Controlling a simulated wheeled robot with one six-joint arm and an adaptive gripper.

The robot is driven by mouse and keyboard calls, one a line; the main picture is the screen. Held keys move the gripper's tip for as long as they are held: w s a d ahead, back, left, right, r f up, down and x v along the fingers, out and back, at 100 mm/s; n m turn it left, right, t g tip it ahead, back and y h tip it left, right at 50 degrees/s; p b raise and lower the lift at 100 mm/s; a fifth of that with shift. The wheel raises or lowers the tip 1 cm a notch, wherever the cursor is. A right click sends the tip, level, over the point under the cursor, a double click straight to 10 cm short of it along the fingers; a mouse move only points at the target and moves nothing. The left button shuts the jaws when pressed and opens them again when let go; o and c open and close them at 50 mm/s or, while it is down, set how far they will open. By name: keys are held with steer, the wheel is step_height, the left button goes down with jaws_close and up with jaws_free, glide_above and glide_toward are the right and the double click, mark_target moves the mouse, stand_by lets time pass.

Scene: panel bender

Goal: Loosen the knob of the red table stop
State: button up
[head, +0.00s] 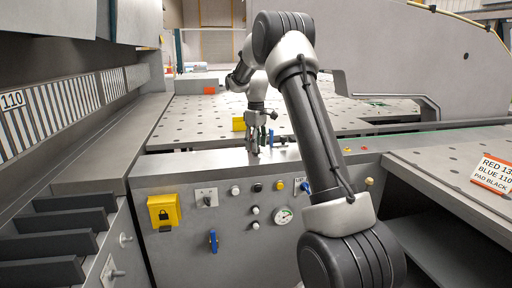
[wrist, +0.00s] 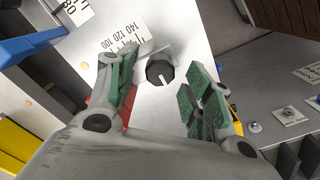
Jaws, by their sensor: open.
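In the wrist view a black round knob (wrist: 159,71) with a white line on its face sits on a light metal plate. It lies between the green-padded fingers of my gripper (wrist: 164,78), which is open, with a gap on each side of the knob. A bit of red (wrist: 128,106), likely the red table stop, shows beside the left finger; the gripper hides most of it. In the head view my gripper (head: 255,148) points down at the near ledge of the perforated table, and the knob cannot be made out there.
A printed scale (wrist: 124,42) lies beside the knob. A blue bar (wrist: 35,45) and a yellow part (wrist: 18,140) are at the left. In the head view a yellow block (head: 239,124) stands behind my gripper. The control panel (head: 180,245) is in front, below the ledge.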

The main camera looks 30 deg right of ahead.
step_height(320, 180, up, 11)
steer(key=shift+f, duration=0.15)
stand_by(0.5)
steer(key=m, duration=0.3)
glide_above(258, 158)
step_height(258, 158, down, 4)
steer(key=f, duration=0.1)
steer(key=s, duration=0.3)
steer(key=s+a+r+m+t, duration=0.1)
steer(key=s+a, duration=0.2)
steer(key=s, duration=0.9)
steer(key=s+a+r+m+t, duration=0.1)
steer(key=s+a+r+t, duration=0.1)
steer(key=s, duration=0.9)
steer(key=s+a+r+m+t, duration=0.1)
steer(key=s+a, duration=0.3)
steer(key=s, duration=0.8)
steer(key=shift+s+a+r, duration=0.3)
steer(key=shift+a+r, duration=0.1)
steer(key=shift+r, duration=0.1)
